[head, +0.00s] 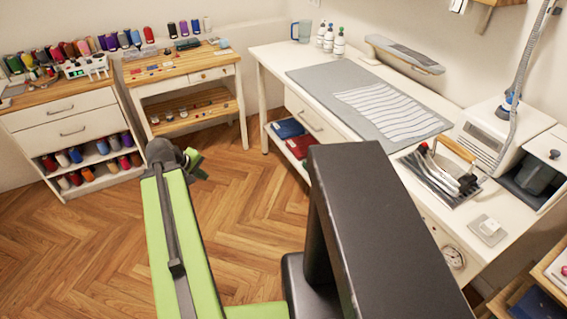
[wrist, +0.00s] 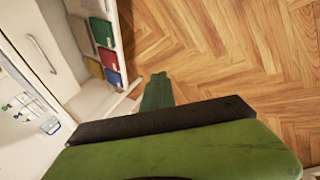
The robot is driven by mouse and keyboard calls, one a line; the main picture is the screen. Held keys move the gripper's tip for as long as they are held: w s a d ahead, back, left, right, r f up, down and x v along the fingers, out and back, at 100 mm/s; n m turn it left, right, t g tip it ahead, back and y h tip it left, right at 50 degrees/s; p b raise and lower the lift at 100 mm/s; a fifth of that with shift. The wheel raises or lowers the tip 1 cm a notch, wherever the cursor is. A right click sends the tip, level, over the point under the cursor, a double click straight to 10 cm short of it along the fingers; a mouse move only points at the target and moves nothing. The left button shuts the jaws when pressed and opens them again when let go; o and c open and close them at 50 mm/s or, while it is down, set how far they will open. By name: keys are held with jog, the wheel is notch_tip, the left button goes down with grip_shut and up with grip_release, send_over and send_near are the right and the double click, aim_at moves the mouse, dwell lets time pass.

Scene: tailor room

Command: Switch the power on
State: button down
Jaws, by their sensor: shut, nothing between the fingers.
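My gripper (head: 197,164) is at the end of my green arm, above the wooden floor and well left of the long white table (head: 269,88). It is shut and empty; its green fingers also show in the wrist view (wrist: 157,93). A small pale square plate with a raised middle, looking like a switch (head: 488,229), lies on the table's near right end, far from my gripper. Its on or off state is too small to tell. A white boxy machine (head: 490,135) with a hose stands behind it. Another white plate (head: 457,5) is on the wall.
An iron (head: 440,173) on its rest and a grey mat (head: 310,78) lie on the long table. A white cabinet (head: 60,120) with thread spools and a small desk (head: 190,67) stand at the left. The floor (head: 100,230) between is clear.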

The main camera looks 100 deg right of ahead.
jog(key=s+d+r+m+g, duration=0.2)
jog(key=s+g, duration=0.1)
jog(key=s, duration=1.8)
jog(key=s+a+r+m+g+y, duration=0.1)
jog(key=s+a, duration=0.2)
jog(key=s, duration=0.9)
jog(key=s+a+r+m+g, duration=0.1)
jog(key=s+a, duration=0.3)
jog(key=s, duration=0.8)
jog(key=shift+s+a+g+y, duration=0.15)
jog(key=shift+a+g+y, duration=0.15)
jog(key=shift+y, duration=0.1)
jog(key=shift+d+r, duration=0.1)
